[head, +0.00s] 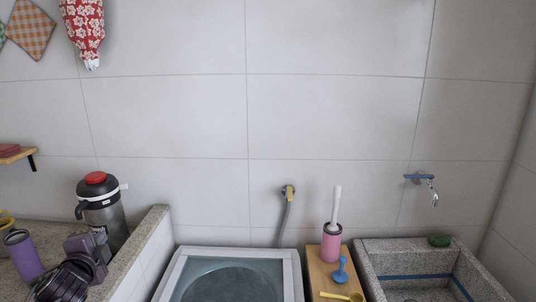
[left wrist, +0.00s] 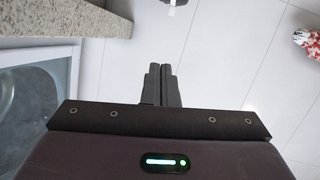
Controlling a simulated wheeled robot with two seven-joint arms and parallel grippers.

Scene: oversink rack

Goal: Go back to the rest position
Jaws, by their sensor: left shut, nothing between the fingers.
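My left gripper (head: 97,238) is in the lower left of the head view, in front of the granite counter (head: 150,222). It is shut and empty. In the left wrist view its two dark fingers (left wrist: 162,70) lie together, with white tiles behind them. My right gripper is in neither view.
A flask with a red lid (head: 104,212) and a purple tumbler (head: 23,256) stand near my left gripper. A washing machine (head: 292,262), a wooden stand (head: 318,272) with a pink brush holder (head: 331,243), and a stone sink (head: 365,262) are to the right.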

